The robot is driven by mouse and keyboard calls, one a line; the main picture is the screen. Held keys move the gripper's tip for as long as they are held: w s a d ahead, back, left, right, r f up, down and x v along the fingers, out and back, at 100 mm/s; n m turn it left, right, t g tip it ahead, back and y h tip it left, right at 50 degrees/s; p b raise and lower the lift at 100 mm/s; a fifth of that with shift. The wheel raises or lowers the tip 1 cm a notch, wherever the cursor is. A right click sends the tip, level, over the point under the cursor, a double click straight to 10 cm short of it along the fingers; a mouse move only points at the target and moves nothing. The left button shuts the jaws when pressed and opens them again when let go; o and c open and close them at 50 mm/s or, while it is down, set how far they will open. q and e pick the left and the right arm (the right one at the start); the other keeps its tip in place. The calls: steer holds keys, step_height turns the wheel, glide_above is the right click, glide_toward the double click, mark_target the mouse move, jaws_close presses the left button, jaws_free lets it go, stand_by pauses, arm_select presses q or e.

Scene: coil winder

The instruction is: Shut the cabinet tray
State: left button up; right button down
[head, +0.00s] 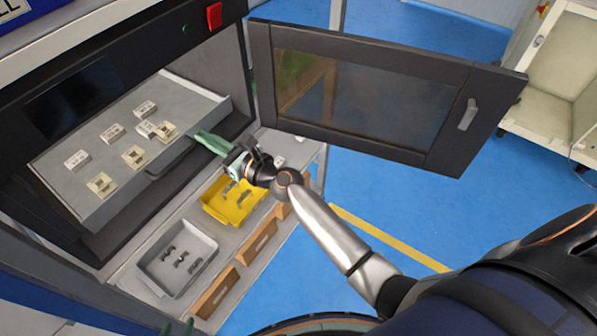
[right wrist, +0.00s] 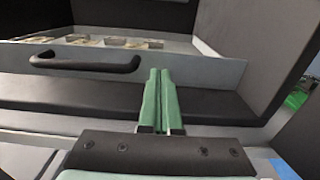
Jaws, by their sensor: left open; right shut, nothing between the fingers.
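The cabinet tray (head: 185,98) is a grey drawer-like tray standing out of the dark cabinet opening, with several small pale parts on it. Its dark bar handle (head: 168,160) is on the front panel and also shows in the right wrist view (right wrist: 85,62). My right gripper (head: 203,138) is shut and empty, its green fingers pointing at the tray front just right of the handle. In the right wrist view its fingertips (right wrist: 160,76) overlap the front panel; I cannot tell whether they touch. Only the green fingertips of my left gripper (head: 177,328) show, at the bottom edge, open and apart from the tray.
The cabinet door (head: 365,95) with a dark window stands open to the right. Below the tray, a shelf holds a yellow bin (head: 235,203) and a grey bin (head: 178,257) with small dark parts. Blue floor (head: 340,290) is clear; a pale cabinet (head: 555,75) stands far right.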

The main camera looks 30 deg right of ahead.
steer(key=shift+s+d+r, duration=0.15)
steer(key=shift+s+r, duration=0.05)
steer(key=shift+s, duration=0.05)
steer(key=v, duration=1.2)
steer(key=shift+f, duration=0.25)
steer(key=s+d+f+n+g+h, duration=0.3)
steer(key=s+f+n, duration=0.6)
steer(key=n, duration=0.7)
steer(key=s+d+f+n+g+h, duration=0.3)
steer(key=s+f+n, duration=0.5)
steer(key=n, duration=0.8)
step_height(320, 180, down, 4)
steer(key=shift+s+r+h+p, duration=0.2)
steer(key=shift+s+h+p, duration=0.1)
steer(key=shift+s, duration=0.05)
steer(key=shift+d, duration=0.1)
